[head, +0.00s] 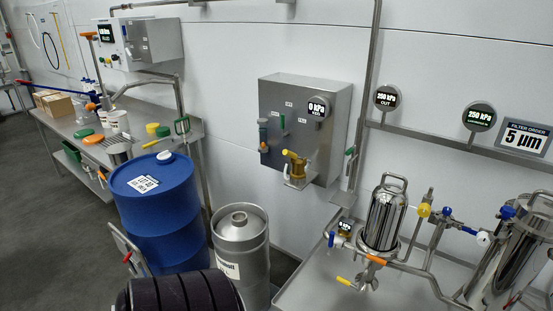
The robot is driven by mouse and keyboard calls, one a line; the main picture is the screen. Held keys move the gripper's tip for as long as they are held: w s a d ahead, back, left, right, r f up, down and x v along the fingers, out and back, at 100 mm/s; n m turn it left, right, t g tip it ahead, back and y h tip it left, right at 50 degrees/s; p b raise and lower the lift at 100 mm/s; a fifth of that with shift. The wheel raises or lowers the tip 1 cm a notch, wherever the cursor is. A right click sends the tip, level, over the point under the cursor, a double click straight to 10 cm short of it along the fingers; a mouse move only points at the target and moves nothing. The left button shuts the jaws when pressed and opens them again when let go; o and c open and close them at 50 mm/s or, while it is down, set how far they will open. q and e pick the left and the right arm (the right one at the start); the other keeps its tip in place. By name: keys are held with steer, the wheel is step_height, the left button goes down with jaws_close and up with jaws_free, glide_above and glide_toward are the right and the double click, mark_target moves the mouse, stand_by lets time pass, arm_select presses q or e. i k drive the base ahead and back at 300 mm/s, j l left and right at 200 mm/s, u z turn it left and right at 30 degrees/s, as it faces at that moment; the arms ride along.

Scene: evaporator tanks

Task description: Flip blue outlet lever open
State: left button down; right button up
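Several blue valve parts show in the head view, and I cannot tell which is the outlet lever. A small blue handle (331,239) sits left of the steel filter housing (384,222). A blue valve knob (447,211) is on the piping to the right of that housing. A blue lever (468,230) beside it runs toward a white ball end (483,239). Another blue knob (508,212) sits by the larger steel vessel (515,250) at the right edge. Neither gripper is in view.
A blue drum (157,215) and steel keg (241,255) stand left of the filter bench (300,290). A steel wall box (303,105) carries gauges and a brass valve. A cluttered workbench (190,133) is further left.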

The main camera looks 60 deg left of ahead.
mark_target(333, 240)
steer(key=u, duration=1.55)
